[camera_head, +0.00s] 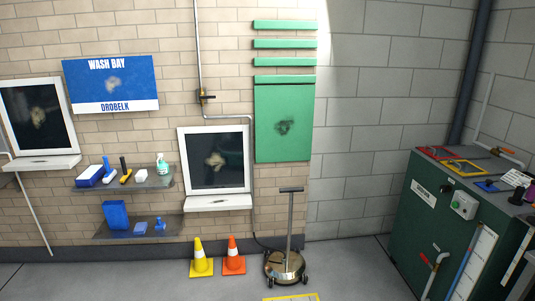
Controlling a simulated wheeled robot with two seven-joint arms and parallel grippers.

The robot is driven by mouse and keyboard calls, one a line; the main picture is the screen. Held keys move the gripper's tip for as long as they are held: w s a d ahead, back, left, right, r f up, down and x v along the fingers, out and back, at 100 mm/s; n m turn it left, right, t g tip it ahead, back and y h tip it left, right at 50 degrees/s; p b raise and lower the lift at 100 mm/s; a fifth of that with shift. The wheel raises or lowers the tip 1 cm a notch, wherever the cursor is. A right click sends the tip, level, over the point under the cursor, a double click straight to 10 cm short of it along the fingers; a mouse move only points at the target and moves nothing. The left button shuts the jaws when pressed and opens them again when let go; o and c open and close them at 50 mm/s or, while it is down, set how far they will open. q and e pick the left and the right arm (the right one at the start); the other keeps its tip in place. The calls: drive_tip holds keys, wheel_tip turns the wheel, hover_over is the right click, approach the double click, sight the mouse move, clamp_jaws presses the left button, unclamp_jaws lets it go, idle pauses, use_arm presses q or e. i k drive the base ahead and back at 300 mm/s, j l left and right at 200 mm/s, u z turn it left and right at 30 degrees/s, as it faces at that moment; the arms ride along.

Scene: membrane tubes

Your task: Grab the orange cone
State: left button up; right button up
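An orange cone (233,257) with white bands stands upright on the floor against the back wall, below the white-framed window. A yellow cone (201,259) with white bands stands upright just to its left. Neither of my grippers shows in the head view, so their state and distance to the cone are hidden.
A round metal floor cleaner (285,262) with a tall handle stands close to the orange cone's right. A green cabinet (444,232) fills the right side. Wall shelves (138,227) hang at the left. The grey floor (357,272) between cleaner and cabinet is clear.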

sight(234, 264)
drive_tip(key=i, duration=1.7)
